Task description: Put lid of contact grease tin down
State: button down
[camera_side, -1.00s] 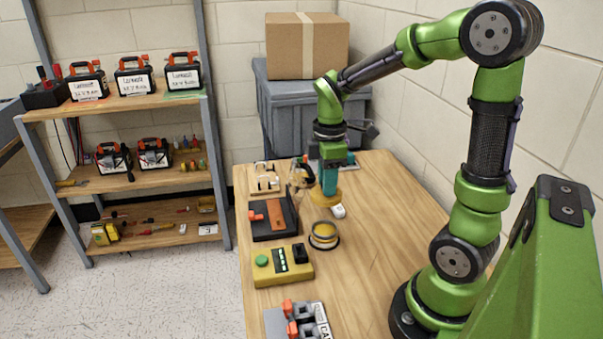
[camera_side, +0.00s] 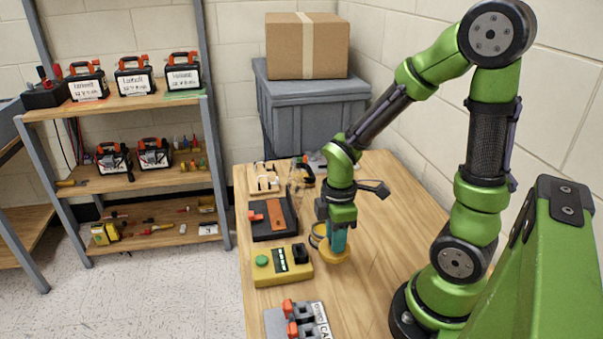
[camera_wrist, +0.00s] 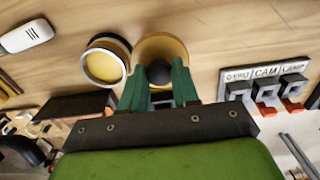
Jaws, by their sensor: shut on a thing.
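The lid (camera_side: 335,257) is a yellow disc with a dark round knob; it also shows in the wrist view (camera_wrist: 178,47). My gripper (camera_side: 337,243) is shut on the lid's knob, and its teal fingers (camera_wrist: 158,88) hold it upright from above. The lid is low over the table or at its surface; I cannot tell whether it touches.
A yellow box with a green button (camera_side: 282,266) stands left of the lid. A labelled grey rack with red-tipped clips (camera_side: 296,321) is at the front. A black-and-orange block (camera_side: 272,220) lies farther back. The wooden table (camera_side: 385,225) is clear to the right.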

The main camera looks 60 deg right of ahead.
jog(key=shift+f, duration=1.8)
jog(key=shift+f, duration=0.15)
jog(key=c, duration=0.8)
grip_release()
notch_tip(320, 180, up, 12)
jog(key=shift+r, duration=0.15)
jog(key=shift+s+a+r+m+t+y, duration=0.1)
jog(key=shift+a+r+m+t+y, duration=0.25)
jog(key=shift+a+r+m+t, duration=1.25)
jog(key=shift+s+a+r+m+t+y, duration=0.1)
jog(key=shift+a+r+m+t+y, duration=0.2)
jog(key=shift+a+r+m+t, duration=1.25)
jog(key=shift+a+r+m+t+y, duration=0.5)
jog(key=shift+r+m, duration=1.4)
jog(key=shift+m, duration=1.45)
